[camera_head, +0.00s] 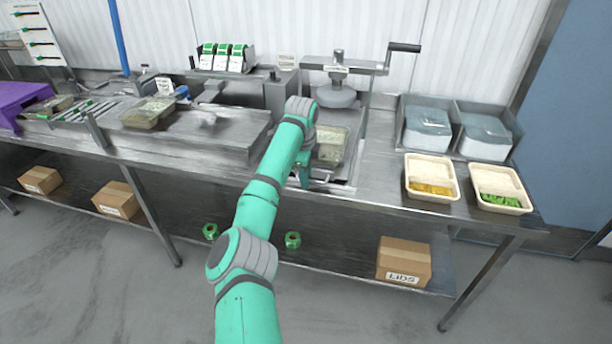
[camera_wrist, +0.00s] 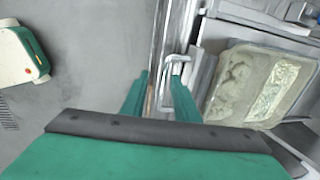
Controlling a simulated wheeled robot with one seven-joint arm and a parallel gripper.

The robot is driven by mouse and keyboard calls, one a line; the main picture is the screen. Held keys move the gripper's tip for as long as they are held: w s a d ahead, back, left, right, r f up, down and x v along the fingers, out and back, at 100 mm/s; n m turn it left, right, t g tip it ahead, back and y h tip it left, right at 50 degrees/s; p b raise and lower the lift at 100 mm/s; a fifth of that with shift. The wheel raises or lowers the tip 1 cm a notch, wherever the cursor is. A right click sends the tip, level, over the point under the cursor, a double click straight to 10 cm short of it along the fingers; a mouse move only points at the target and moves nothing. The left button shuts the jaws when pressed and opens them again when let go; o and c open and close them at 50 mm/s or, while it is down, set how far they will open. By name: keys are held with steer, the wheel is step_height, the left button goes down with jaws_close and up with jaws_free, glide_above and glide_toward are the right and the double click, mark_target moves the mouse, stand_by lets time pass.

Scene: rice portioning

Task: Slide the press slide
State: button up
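The press (camera_head: 337,95) is a grey metal frame with a crank, standing on the counter. Its slide (camera_head: 342,183) sits low at the front, with a container of pale rice (camera_head: 333,147) on it. That rice container fills the right of the wrist view (camera_wrist: 262,88). A small metal handle (camera_wrist: 178,60) projects from the slide's front. My gripper (camera_wrist: 161,76) is open, its two green fingers apart on either side of the counter's front edge. The handle is just beyond the fingertips, closer to the right finger. In the head view my arm hides part of the slide and most of the gripper.
Two trays of filling (camera_head: 431,190) (camera_head: 500,201) stand to the right, before bins of lids (camera_head: 427,125). Another container (camera_head: 148,112) sits on the left station. Below are a lids box (camera_head: 404,262) and green rolls (camera_head: 292,240). The floor in front is clear.

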steer(key=shift+r, duration=0.1)
step_height(320, 180, up, 10)
steer(key=s, duration=0.2)
steer(key=shift+a+r, duration=0.25)
steer(key=shift+a, duration=0.05)
